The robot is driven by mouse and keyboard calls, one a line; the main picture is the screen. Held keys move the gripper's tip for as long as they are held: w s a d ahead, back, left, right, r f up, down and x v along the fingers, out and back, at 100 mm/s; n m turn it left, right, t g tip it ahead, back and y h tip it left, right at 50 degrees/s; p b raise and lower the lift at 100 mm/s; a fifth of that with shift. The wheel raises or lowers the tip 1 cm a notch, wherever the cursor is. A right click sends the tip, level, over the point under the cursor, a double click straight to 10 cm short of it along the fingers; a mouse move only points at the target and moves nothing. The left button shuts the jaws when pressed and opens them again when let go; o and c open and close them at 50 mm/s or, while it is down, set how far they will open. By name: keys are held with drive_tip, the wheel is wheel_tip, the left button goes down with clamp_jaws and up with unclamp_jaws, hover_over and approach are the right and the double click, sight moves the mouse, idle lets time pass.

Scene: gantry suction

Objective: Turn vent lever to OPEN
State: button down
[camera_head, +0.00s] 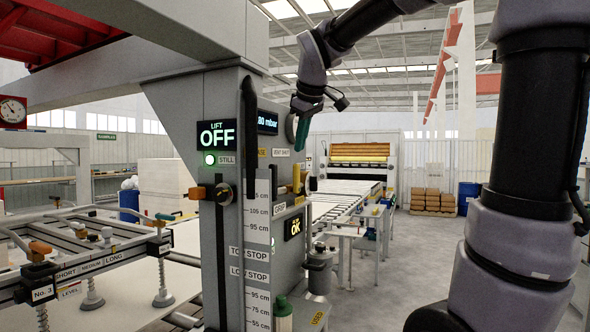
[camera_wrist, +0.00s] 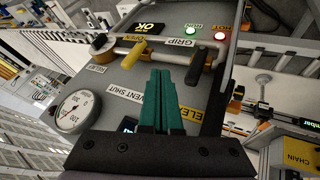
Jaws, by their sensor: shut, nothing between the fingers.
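My gripper (camera_head: 300,147) has green fingers pressed together and empty, in front of the side panel of the grey column. In the wrist view, the shut fingertips (camera_wrist: 161,73) point toward a horizontal pipe. A yellow lever handle (camera_wrist: 131,54) on that pipe, likely the vent lever, is just left of the fingertips; I see no clear contact. In the head view, the yellow handle (camera_head: 296,177) stands roughly upright below the fingers. A "VENT SHUT" label (camera_wrist: 128,95) is left of the fingers; it also shows in the head view (camera_head: 281,152).
A round gauge (camera_wrist: 75,110) sits on the panel at left. A black handle (camera_wrist: 197,65) is right of the fingers, near the "GRIP" label (camera_wrist: 183,43). In the head view, a black vertical bar (camera_head: 249,135) stands left of the panel; a roller conveyor (camera_head: 325,212) runs behind.

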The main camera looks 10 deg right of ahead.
sight(295, 167)
drive_tip(key=shift+n, duration=0.6)
drive_tip(key=w+f, duration=0.2)
drive_tip(key=w, duration=0.1)
drive_tip(key=w+f, duration=0.2)
drive_tip(key=w, duration=0.2)
drive_tip(key=w+f, duration=0.3)
drive_tip(key=w, duration=0.1)
drive_tip(key=shift+d+f, duration=0.1)
drive_tip(key=shift+d, duration=0.25)
drive_tip(key=shift+w+d, duration=0.1)
drive_tip(key=shift+w, duration=0.1)
